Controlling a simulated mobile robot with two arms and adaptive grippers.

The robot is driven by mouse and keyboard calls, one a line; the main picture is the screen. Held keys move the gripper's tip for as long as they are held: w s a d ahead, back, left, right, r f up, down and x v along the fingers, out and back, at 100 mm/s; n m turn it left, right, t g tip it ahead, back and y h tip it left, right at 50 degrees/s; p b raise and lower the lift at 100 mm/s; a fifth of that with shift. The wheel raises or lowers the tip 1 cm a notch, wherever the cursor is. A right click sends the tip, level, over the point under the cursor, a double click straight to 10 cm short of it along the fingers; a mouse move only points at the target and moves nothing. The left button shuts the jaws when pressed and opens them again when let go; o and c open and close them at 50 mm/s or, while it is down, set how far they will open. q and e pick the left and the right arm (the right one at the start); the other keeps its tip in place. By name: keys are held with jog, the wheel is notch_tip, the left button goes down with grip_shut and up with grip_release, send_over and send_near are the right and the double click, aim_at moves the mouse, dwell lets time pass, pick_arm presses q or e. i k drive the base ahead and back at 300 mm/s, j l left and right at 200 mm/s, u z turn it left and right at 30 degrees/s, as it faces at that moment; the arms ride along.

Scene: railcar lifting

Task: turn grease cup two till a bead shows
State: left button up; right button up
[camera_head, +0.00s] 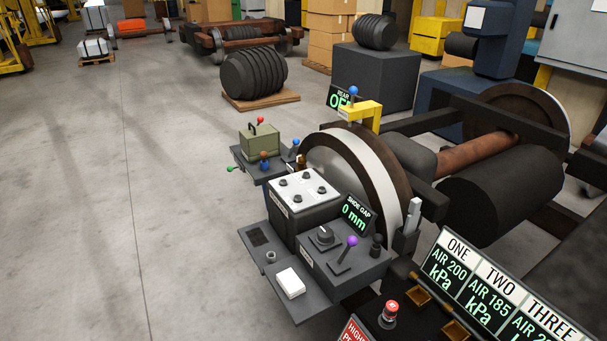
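No part is clearly labelled as a grease cup, and no grease bead can be made out. A small brass-coloured fitting (301,161) stands beside the large wheel (342,165), behind the white-topped box (305,187) with several dark knobs; it is too small to identify. A display panel (492,282) at lower right is headed ONE, TWO and THREE. Under ONE it reads AIR 200 kPa, under TWO AIR 185 kPa; the THREE reading is cut off. Neither of my grippers shows.
A shoe gap display (355,214) reads 0 mm. A purple-knobbed lever (345,255), a red button (389,313) and a white block (290,283) are near the front. A green box (259,142) sits on a side shelf. The floor (110,190) at left is clear.

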aim_at(301, 158)
jog(key=i, duration=0.15)
jog(key=j+z, duration=0.15)
jog(key=z, duration=0.5)
jog(key=i+j+z, duration=0.2)
jog(key=j+z, duration=0.2)
jog(key=j, duration=0.2)
jog(key=i+j+z, duration=0.15)
jog(key=j+z, duration=0.2)
jog(key=j, duration=0.25)
jog(key=j+z, duration=0.4)
jog(key=j, duration=0.25)
